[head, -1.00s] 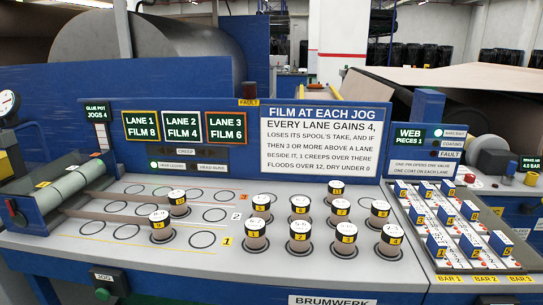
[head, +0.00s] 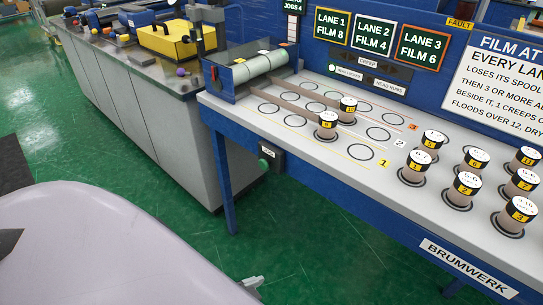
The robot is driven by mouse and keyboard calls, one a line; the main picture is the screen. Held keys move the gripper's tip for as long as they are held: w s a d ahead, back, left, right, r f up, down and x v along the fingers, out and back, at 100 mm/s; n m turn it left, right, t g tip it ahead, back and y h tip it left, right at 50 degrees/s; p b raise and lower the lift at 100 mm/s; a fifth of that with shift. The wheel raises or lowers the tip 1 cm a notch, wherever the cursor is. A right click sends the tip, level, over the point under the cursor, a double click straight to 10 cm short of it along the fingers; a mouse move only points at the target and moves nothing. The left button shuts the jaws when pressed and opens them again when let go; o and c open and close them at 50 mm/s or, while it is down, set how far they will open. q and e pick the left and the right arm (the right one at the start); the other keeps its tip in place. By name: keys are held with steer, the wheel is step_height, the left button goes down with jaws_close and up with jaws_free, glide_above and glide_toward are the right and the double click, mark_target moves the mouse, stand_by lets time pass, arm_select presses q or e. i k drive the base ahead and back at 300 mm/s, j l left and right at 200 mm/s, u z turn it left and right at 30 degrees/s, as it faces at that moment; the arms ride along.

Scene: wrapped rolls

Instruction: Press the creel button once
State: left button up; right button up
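A dark box labelled JOG (head: 269,155) hangs on the front edge of the white spool table (head: 330,150). I can read no label saying creel. Two wrapped spools, a nearer one (head: 326,125) and a farther one (head: 348,109), stand among empty ringed spots on the table's left part. Several more spools (head: 461,189) stand at the right. Neither of my grippers shows, and nothing is seen touching the button.
A blue panel carries lane signs reading Film 8 (head: 331,26), Film 4 (head: 372,34) and Film 6 (head: 420,45). A grey bench (head: 130,95) with a yellow case (head: 176,40) stands at the left. The green floor (head: 130,165) is open before it. A pale lilac surface fills the lower left.

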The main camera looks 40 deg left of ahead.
mark_target(264, 164)
steer(key=u, duration=1.25)
